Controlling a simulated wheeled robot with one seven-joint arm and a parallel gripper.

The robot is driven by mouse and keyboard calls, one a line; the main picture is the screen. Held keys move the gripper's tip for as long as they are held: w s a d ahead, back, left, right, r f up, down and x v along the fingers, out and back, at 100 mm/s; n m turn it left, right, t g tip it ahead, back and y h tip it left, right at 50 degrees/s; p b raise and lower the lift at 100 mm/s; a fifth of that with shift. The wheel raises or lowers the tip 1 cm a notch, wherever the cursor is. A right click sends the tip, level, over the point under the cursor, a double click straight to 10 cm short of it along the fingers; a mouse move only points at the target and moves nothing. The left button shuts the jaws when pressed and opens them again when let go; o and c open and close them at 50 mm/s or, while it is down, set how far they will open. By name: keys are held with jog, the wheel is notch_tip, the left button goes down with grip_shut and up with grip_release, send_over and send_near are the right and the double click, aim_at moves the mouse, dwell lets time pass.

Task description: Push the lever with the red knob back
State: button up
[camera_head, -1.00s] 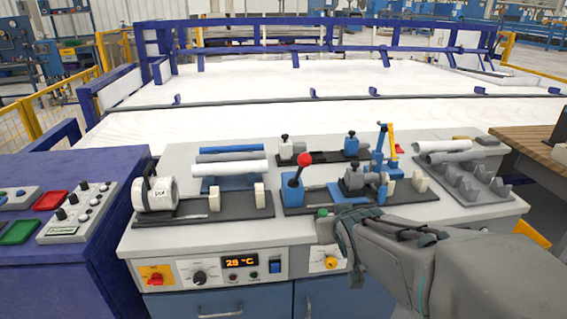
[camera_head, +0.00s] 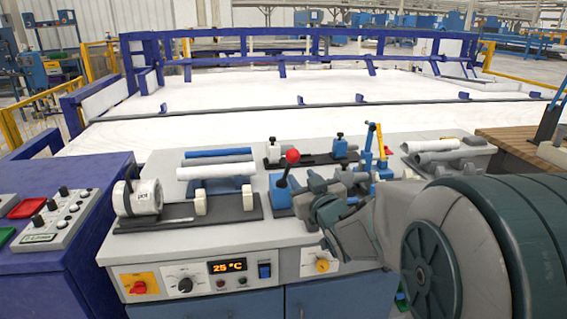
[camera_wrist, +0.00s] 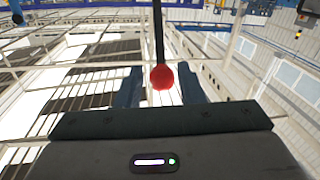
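The lever's red knob (camera_head: 292,156) tops a dark shaft (camera_head: 284,179) on a blue fixture (camera_head: 276,198) at the middle of the grey bench. My gripper (camera_head: 305,184) is just right of the lever in the head view, with the rest of my arm hiding the bench behind it. In the wrist view, the red knob (camera_wrist: 162,77) appears between my two dark fingers, with its shaft (camera_wrist: 158,35) running up the picture. My gripper (camera_wrist: 163,82) is open, with gaps on both sides of the knob. I cannot tell whether a finger touches it.
A white cylinder (camera_head: 140,199) on a black base stands left of the lever. White and blue pipes (camera_head: 217,169) lie behind. Grey pipes (camera_head: 432,148) lie at the right. A clamp with a blue handle (camera_head: 369,138) stands close right of the gripper.

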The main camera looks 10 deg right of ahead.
aim_at(290, 166)
jog(key=w, duration=0.3)
jog(key=w+a, duration=0.1)
jog(key=w, duration=0.5)
jog(key=shift+w+a, duration=0.25)
jog(key=shift+w, duration=0.05)
jog(key=shift+c, duration=0.2)
jog(key=shift+p, duration=0.3)
grip_shut()
